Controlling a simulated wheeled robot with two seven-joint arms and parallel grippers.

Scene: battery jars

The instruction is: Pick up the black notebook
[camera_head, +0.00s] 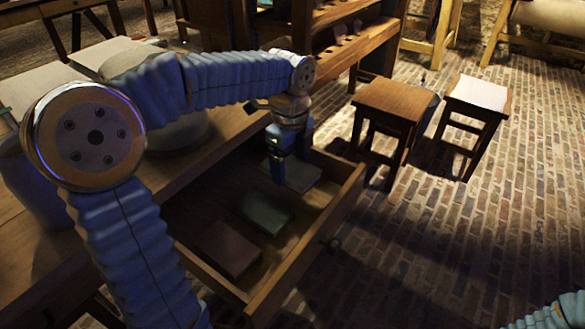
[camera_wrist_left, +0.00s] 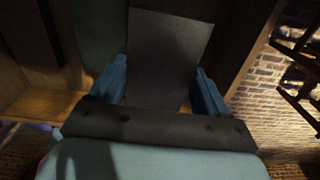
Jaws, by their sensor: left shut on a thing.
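My left gripper (camera_head: 278,168) reaches down into the far end of an open wooden drawer (camera_head: 345,197). It is shut on a flat, dark grey notebook, which I take for the black notebook (camera_head: 304,177). In the left wrist view the notebook (camera_wrist_left: 168,50) lies between the two blue fingers (camera_wrist_left: 160,88), one at each side edge. I cannot tell whether it is clear of the drawer floor. My right gripper is out of view; only a bit of its blue arm shows at the bottom right.
A dark green book (camera_head: 265,213) and a brown book (camera_head: 229,248) lie in the drawer nearer me. The drawer walls surround them. Two stools (camera_head: 392,99) stand on the brick floor to the right.

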